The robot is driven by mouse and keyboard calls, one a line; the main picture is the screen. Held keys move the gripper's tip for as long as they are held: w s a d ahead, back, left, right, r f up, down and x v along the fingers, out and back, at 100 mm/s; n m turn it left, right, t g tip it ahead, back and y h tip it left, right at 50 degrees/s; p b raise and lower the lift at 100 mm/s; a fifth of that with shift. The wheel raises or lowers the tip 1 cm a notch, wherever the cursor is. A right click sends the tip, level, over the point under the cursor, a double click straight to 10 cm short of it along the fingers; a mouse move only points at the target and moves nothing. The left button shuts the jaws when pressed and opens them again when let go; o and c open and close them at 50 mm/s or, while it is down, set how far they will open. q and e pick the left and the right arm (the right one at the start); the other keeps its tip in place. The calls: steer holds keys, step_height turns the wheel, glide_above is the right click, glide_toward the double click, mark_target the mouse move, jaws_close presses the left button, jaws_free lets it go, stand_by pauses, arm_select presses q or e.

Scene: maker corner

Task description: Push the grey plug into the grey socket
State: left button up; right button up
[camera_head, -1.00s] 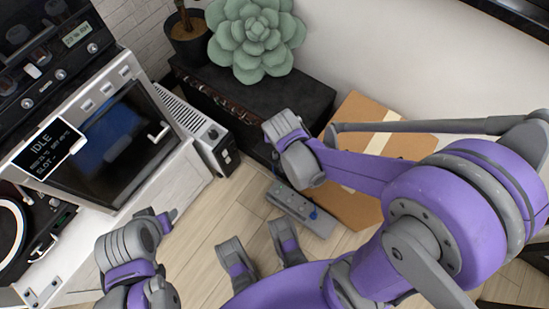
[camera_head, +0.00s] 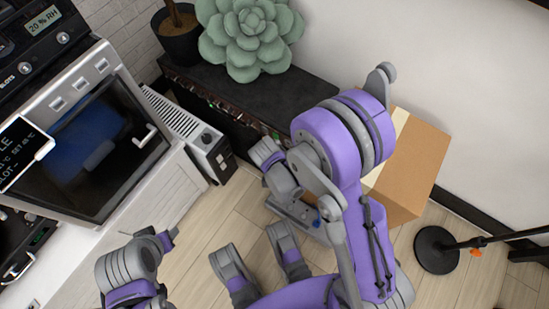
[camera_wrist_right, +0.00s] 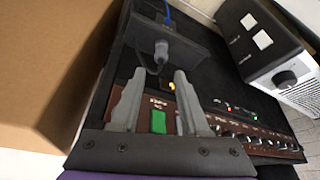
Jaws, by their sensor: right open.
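A grey plug (camera_wrist_right: 161,50) with a blue cable (camera_wrist_right: 170,14) shows in the right wrist view, on a dark plate. I cannot tell how far it is in; no separate grey socket can be made out. My right gripper (camera_wrist_right: 159,76) is open and empty, with the plug beyond its fingertips and roughly in line with the gap. In the head view, a grey bar (camera_head: 297,217) with a blue spot lies beside my right wrist; my arm hides the right fingers there. My left gripper (camera_head: 150,250) is at the lower left, away from the plug; its finger gap is unclear.
A dark amplifier (camera_head: 240,92) carries a succulent (camera_head: 250,38) and a potted plant (camera_head: 180,35). Its knobbed panel (camera_wrist_right: 215,122) is close to my right fingers. A cardboard box (camera_head: 412,175) stands right, an oven-like machine (camera_head: 100,150) left.

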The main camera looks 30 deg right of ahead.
steer(key=b+x, duration=0.1)
steer(key=x, duration=0.4)
steer(key=b+x, duration=0.2)
steer(key=x, duration=0.3)
steer(key=shift+w, duration=0.2)
jaws_close()
stand_by(0.3)
